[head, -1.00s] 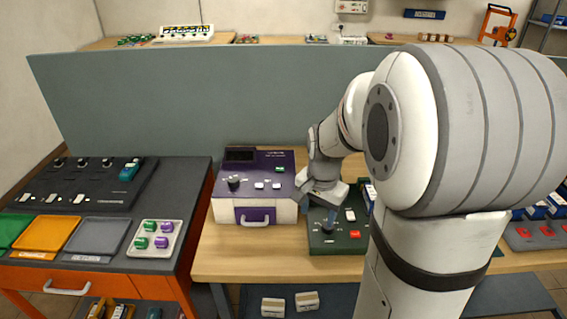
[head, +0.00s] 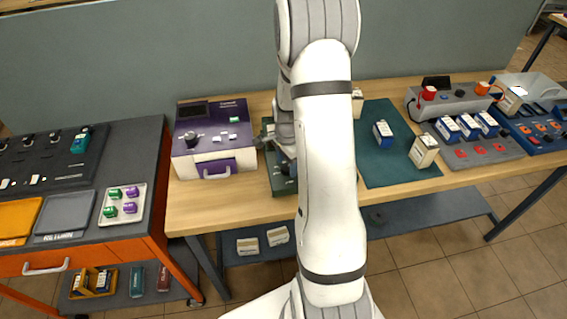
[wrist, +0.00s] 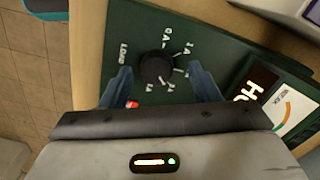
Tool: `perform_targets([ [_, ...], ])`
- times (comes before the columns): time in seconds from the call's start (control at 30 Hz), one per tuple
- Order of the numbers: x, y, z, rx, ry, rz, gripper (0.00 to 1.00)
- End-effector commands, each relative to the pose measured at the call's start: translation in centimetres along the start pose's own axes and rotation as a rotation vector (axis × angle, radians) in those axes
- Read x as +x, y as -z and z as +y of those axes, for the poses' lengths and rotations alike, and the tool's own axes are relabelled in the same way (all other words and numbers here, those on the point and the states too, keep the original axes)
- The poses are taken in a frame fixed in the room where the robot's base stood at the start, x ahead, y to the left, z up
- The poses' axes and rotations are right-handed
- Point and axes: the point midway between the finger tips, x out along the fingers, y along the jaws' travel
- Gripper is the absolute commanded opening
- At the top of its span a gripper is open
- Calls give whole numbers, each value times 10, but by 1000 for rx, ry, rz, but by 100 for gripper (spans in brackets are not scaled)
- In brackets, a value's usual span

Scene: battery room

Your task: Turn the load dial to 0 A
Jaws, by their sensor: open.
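The black load dial (wrist: 157,68) is on a dark green panel (wrist: 135,30) in the wrist view. White labels around it include LOAD, 0 A and 1 A. In the head view the green tester (head: 281,182) sits on the wooden bench. My arm hides most of it, the dial and the fingertips.
A purple and white device (head: 212,138) stands just left of the tester. A teal mat (head: 395,165) with small battery blocks lies to the right, then a grey charger (head: 480,150). An orange cart (head: 110,240) with trays stands at the left. A meter (wrist: 285,110) is right of the dial.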

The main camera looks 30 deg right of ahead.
Motion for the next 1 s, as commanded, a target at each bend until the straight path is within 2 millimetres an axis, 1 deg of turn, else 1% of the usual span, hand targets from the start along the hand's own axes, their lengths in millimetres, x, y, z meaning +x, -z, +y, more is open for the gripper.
perform_targets([
  [0.1,7,0,0,-1,-1,0,56],
  [0.37,8,0,0,-1,0,0,56],
  [0.9,7,0,-1,-1,4,2,13],
  [0.93,7,-18,-3,-9,3,1,11],
  [1.0,7,-7,-2,-2,4,2,11],
])
